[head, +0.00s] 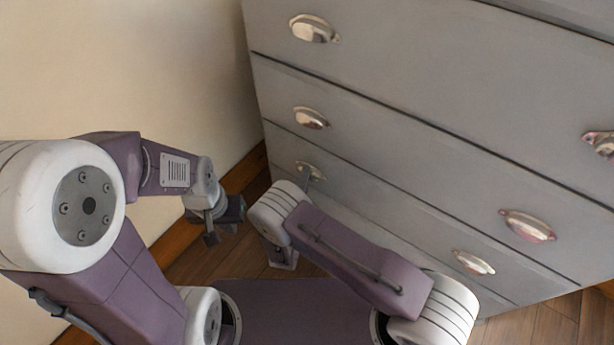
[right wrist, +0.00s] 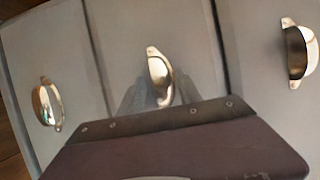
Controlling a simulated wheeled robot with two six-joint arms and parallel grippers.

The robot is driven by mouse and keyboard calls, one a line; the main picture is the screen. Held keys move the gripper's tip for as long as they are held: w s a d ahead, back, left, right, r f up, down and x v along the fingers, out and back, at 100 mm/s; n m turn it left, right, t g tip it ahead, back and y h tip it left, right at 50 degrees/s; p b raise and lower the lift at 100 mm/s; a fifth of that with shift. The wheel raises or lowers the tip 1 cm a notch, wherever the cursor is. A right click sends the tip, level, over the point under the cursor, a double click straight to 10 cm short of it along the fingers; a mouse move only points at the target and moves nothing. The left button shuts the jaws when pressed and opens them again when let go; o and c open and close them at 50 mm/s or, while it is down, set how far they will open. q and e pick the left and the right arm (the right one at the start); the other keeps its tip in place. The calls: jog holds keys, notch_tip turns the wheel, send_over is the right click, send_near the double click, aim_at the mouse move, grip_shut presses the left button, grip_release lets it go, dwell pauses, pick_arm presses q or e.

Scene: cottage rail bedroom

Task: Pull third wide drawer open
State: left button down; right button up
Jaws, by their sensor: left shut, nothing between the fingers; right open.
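A grey chest of wide drawers (head: 420,110) fills the right of the head view, with silver cup handles in two columns. The drawers in view look shut. The chest's top is out of view, so I cannot count which drawer is third. In the right wrist view my right gripper (right wrist: 157,92) is open, its grey fingers dim around or in front of the middle cup handle (right wrist: 159,74). I cannot tell whether they touch it. In the head view my arm mostly hides this gripper. My left gripper (head: 224,222) is shut and empty, left of the chest.
More handles show in the right wrist view, one to the left (right wrist: 46,104) and one to the right (right wrist: 298,52). A cream wall (head: 150,60) with a wooden skirting stands left of the chest. Wooden floor (head: 550,320) shows at the lower right.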

jog(key=shift+c, duration=0.3)
grip_shut()
jog(key=shift+s, duration=0.1)
jog(key=shift+s+f, duration=0.1)
jog(key=shift+f, duration=0.1)
dwell(0.8)
